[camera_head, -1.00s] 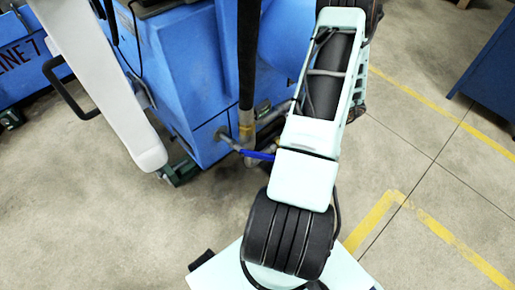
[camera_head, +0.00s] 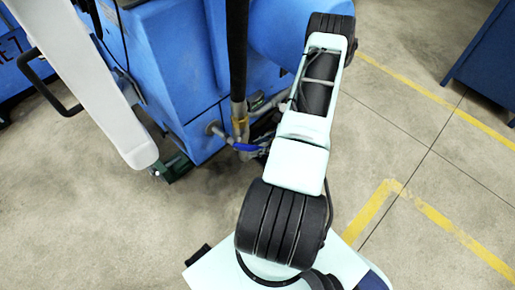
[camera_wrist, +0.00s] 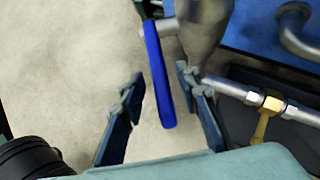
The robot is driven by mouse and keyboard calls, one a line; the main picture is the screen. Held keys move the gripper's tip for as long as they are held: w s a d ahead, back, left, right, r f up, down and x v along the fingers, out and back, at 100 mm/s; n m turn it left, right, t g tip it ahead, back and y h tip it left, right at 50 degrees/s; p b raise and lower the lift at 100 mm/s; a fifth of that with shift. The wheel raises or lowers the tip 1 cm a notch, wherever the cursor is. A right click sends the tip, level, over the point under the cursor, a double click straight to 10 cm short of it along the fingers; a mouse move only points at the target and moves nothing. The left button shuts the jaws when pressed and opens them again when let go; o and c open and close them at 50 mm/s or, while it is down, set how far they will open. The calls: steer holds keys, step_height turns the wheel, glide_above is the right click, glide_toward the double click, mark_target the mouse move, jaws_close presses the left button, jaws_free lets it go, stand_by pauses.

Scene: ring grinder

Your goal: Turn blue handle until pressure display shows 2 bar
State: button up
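The blue handle (camera_head: 247,147) is a slim lever on the pipework at the machine's lower front, left of my arm in the head view. In the wrist view the blue handle (camera_wrist: 159,75) runs nearly upright, from the pipe at the top down between my fingers. My gripper (camera_wrist: 161,76) is open, with a finger on each side of the handle. A gap shows on the left; the right finger looks nearer, and I cannot tell if it touches. My arm hides my gripper in the head view. No pressure display is visible.
The blue machine (camera_head: 175,70) fills the upper left, with a dark vertical pipe (camera_head: 238,50) rising from the valve. A second valve with a yellow lever (camera_wrist: 264,122) is at right in the wrist view. A blue cabinet (camera_head: 485,60) stands far right. Floor on the right is clear.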

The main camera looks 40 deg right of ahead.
steer(key=shift+w+a+f, duration=0.15)
steer(key=shift+w+f, duration=0.05)
steer(key=shift+f, duration=0.1)
steer(key=shift+c, duration=0.5)
jaws_close()
